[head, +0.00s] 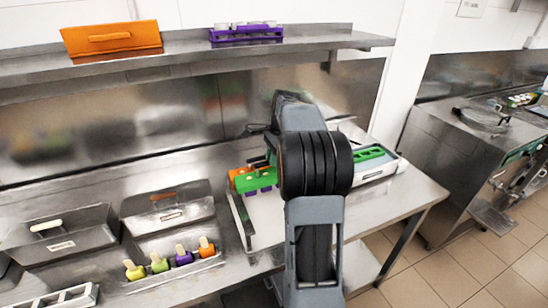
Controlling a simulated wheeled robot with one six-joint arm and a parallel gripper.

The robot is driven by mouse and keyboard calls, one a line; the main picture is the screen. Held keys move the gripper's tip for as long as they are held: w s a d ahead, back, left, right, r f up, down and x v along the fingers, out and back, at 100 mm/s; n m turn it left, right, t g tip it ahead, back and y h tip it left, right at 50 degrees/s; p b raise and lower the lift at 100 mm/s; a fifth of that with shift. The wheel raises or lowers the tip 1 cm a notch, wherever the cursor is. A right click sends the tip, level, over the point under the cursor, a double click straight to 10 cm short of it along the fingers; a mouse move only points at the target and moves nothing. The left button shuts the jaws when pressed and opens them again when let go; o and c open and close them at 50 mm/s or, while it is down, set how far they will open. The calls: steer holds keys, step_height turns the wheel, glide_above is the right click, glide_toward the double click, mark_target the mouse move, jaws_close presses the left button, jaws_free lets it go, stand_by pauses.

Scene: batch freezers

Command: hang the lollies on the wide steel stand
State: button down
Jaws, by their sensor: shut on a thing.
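My arm hides most of my gripper (270,152), which is over the middle of the counter. It appears shut on a green piece (256,180) that shows left of the arm, with small purple parts at its lower edge. The exact grip is hidden. An orange piece (237,175) shows just behind and left of it. Several small lolly-like pieces, yellow (134,270), green (159,262), purple (183,256) and orange (207,247), stand in a row along a steel holder (180,275) at the front left. I cannot tell for certain which steel piece is the wide stand.
Steel bins (60,235) and (165,205) stand at the left. A white tray (385,170) with a green mould (370,153) is right of my arm. A shelf (180,55) above carries an orange box (110,38) and a purple rack (246,34). The counter's front right corner (425,192) is clear.

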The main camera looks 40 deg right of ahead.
mark_target(274, 173)
steer(key=shift+d+b+x, duration=0.2)
steer(key=shift+b+x, duration=0.2)
steer(key=shift+x, duration=0.45)
steer(key=shift+d+b+x, duration=0.15)
steer(key=shift+b+x, duration=0.2)
steer(key=shift+x, duration=0.5)
steer(key=shift+d+b+x, duration=0.2)
steer(key=shift+b+x, duration=0.2)
steer(key=shift+x, duration=0.45)
stand_by(1.4)
steer(key=shift+s+f, duration=0.1)
steer(key=shift+s, duration=0.05)
steer(key=c, duration=1)
jaws_free()
steer(key=v, duration=1.3)
steer(key=shift+r, duration=0.45)
